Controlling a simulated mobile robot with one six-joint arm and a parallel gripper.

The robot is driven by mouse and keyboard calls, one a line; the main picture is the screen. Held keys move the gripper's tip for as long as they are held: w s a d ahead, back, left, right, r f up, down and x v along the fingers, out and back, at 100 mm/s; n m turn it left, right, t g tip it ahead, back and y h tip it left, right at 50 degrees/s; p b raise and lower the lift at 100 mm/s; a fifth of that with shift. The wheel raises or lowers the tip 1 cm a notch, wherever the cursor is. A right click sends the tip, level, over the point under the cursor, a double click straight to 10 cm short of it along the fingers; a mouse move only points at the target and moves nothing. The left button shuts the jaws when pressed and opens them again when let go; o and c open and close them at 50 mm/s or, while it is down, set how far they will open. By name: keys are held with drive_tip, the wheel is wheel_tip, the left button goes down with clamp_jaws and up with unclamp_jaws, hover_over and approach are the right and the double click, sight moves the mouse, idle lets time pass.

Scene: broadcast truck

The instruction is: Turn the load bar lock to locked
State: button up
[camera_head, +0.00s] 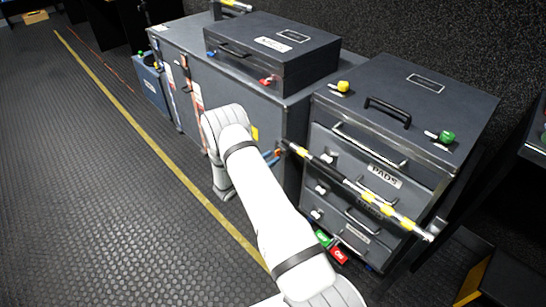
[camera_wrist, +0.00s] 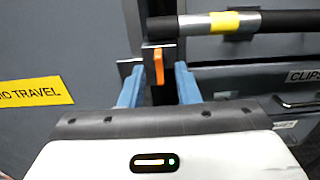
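The load bar (camera_head: 345,185), black with yellow and silver bands, runs across the front of the drawer cabinet in the head view. Its near end also shows in the wrist view (camera_wrist: 270,20). At that end an orange lever (camera_wrist: 158,65), apparently the lock, hangs about upright below a dark bracket (camera_wrist: 147,52). My gripper (camera_wrist: 158,82) has its two blue fingers apart, one on each side of the lever. I cannot tell whether either finger touches it. In the head view my arm hides most of the gripper; a blue finger (camera_head: 271,158) shows by the bar's left end.
The drawer cabinet (camera_head: 400,90) has red and green tags (camera_head: 330,247) hanging low at its front. A large grey case (camera_head: 190,50) with a smaller case (camera_head: 270,45) on top stands to its left. The ribbed floor (camera_head: 90,190) is clear on the left.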

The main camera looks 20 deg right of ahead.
drive_tip(key=shift+x, duration=1.05)
drive_tip(key=shift+c, duration=0.2)
clamp_jaws()
